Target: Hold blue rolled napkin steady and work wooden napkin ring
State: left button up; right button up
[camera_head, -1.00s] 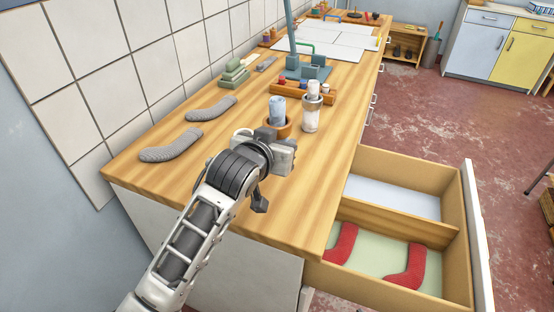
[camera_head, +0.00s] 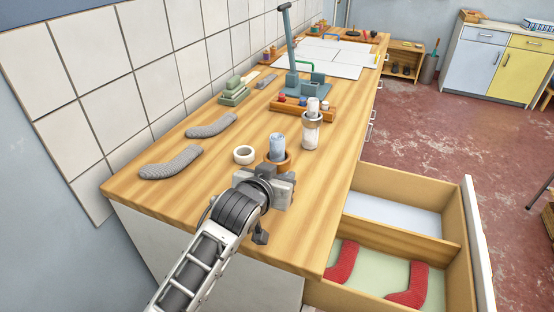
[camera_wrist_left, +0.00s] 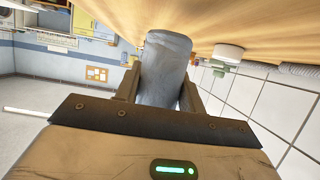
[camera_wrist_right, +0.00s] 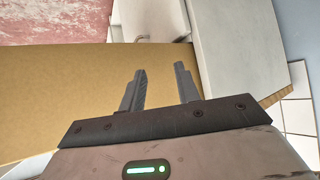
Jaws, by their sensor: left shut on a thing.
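The blue rolled napkin (camera_head: 277,144) stands upright over the wooden counter, with the brown wooden napkin ring (camera_head: 286,163) around its lower part. My left gripper (camera_head: 268,177) is in front of them and partly hides the ring. In the left wrist view, the napkin (camera_wrist_left: 165,70) sits between the two fingers (camera_wrist_left: 160,98), and the gripper is shut on it. The ring cannot be made out there. My right gripper (camera_wrist_right: 160,90) is open and empty in the right wrist view, and is outside the head view.
A white ring (camera_head: 244,154) lies left of the napkin. A clear holder with a white roll (camera_head: 311,130) stands to the right. Grey socks (camera_head: 171,162) lie at left. An open drawer (camera_head: 399,240) with red socks is at right.

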pick_arm(q)
jog(key=shift+f, duration=0.1)
dwell(0.3)
jog(key=shift+f, duration=1.2)
jog(key=shift+f, duration=0.2)
jog(key=o, duration=0.8)
jog(key=shift+c, duration=0.2)
jog(key=shift+r, duration=0.3)
jog(key=c, duration=0.5)
